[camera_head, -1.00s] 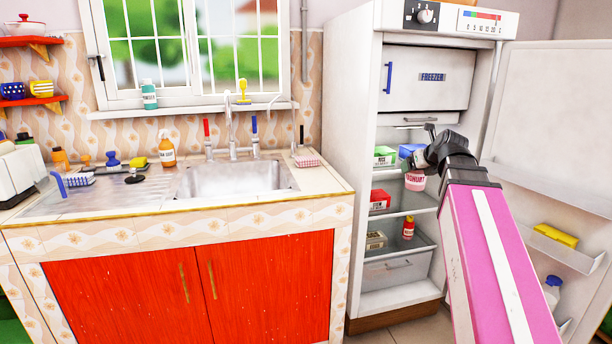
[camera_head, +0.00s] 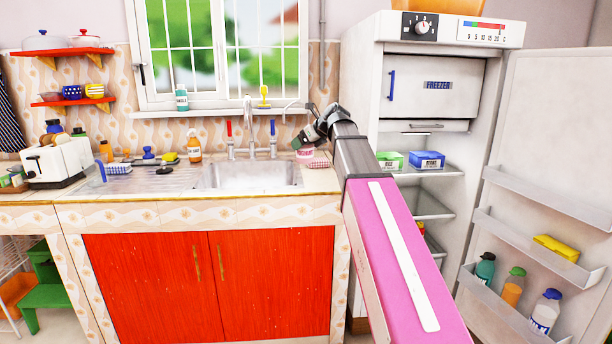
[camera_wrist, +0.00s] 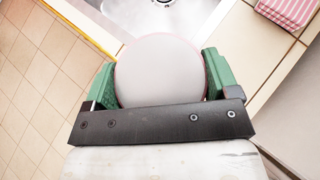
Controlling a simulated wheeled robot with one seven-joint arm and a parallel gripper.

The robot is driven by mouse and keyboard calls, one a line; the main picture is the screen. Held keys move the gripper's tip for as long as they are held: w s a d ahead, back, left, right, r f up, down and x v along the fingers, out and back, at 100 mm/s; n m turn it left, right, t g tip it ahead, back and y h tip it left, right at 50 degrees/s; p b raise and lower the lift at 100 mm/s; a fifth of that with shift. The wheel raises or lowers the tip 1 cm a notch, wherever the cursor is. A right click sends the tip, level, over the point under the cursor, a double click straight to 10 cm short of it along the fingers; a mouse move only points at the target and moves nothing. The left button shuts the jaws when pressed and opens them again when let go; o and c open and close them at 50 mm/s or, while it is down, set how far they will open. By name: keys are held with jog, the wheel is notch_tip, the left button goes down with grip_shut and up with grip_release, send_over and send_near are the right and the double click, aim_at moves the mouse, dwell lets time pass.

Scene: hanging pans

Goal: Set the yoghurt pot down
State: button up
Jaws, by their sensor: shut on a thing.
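The yoghurt pot (camera_head: 305,154) is pink and white and sits in my gripper (camera_head: 306,142), near the right end of the sink counter. In the wrist view the pot's pale round lid (camera_wrist: 160,72) fills the space between the green fingers of my gripper (camera_wrist: 160,80), which press on it from both sides. The pot is over or close to the counter's front right edge. The wrist view shows floor below on the left, so it looks raised. The arm hides part of the counter's right end.
The metal sink (camera_head: 250,176) is to the left, with taps (camera_head: 272,141) behind. The fridge (camera_head: 365,110) stands open at right.

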jog(key=shift+w+f, duration=0.1)
jog(key=shift+w, duration=0.15)
jog(key=shift+w+d+f, duration=0.95)
jog(key=shift+d+f, duration=0.6)
jog(key=shift+f, duration=0.25)
jog(key=shift+w+d+f, duration=0.9)
jog(key=shift+d+f, duration=0.7)
jog(key=shift+f, duration=0.15)
jog(key=shift+w+d+f, duration=0.95)
jog(key=shift+d+f, duration=0.6)
jog(key=shift+f, duration=0.25)
jog(key=shift+f, duration=0.1)
jog(key=o, duration=1)
jog(key=shift+o, duration=0.2)
